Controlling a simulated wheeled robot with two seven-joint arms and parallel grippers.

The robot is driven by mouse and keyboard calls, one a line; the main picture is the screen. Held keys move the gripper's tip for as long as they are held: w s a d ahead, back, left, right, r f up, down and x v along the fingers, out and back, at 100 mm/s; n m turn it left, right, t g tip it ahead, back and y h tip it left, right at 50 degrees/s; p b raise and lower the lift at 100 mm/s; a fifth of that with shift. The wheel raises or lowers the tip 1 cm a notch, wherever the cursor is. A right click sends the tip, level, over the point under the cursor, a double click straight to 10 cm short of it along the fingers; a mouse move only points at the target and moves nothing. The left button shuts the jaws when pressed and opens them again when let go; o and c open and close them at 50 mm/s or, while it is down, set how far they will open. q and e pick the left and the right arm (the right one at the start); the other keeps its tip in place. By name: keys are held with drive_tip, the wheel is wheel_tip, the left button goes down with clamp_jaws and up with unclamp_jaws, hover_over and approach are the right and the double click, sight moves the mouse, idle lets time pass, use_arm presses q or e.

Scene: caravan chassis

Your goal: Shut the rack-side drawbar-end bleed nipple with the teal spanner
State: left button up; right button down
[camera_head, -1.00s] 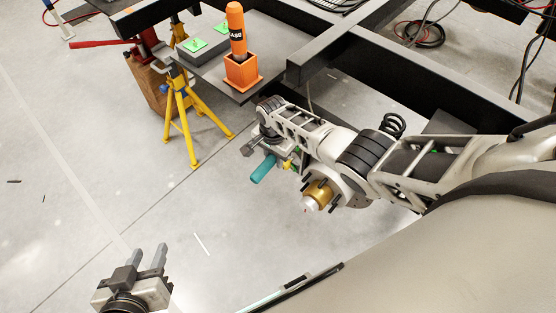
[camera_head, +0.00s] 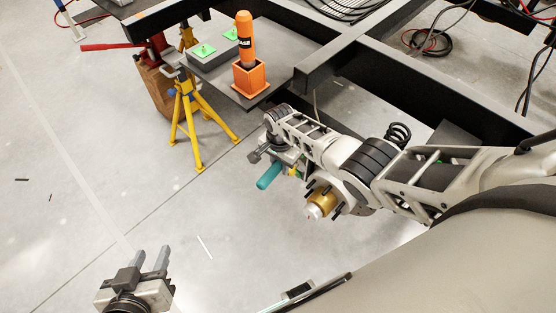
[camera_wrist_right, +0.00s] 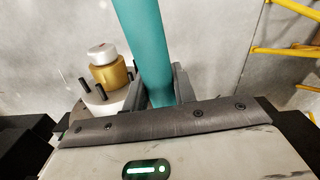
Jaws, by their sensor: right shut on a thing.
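The teal spanner (camera_head: 269,174) is in my right gripper (camera_head: 284,158), by the wheel hub; only part of its teal handle shows in the head view. In the right wrist view the teal handle (camera_wrist_right: 146,40) runs up between the two fingers of my right gripper (camera_wrist_right: 160,85), which is shut on it. The spanner's working end and the bleed nipple are hidden, so I cannot tell whether they touch. My left gripper (camera_head: 150,262) is open and empty over the bare floor at the lower left.
The hub with a gold cap (camera_head: 323,199) and studs is beside my right gripper; it also shows in the wrist view (camera_wrist_right: 110,74). An orange grease tube in a holder (camera_head: 250,78) stands on a dark plate. A yellow axle stand (camera_head: 187,110) is left of it.

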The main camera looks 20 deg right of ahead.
drive_tip(key=shift+w, duration=0.1)
drive_tip(key=shift+r+p, duration=1.8)
drive_tip(key=shift+p, duration=0.1)
drive_tip(key=shift+f, duration=0.1)
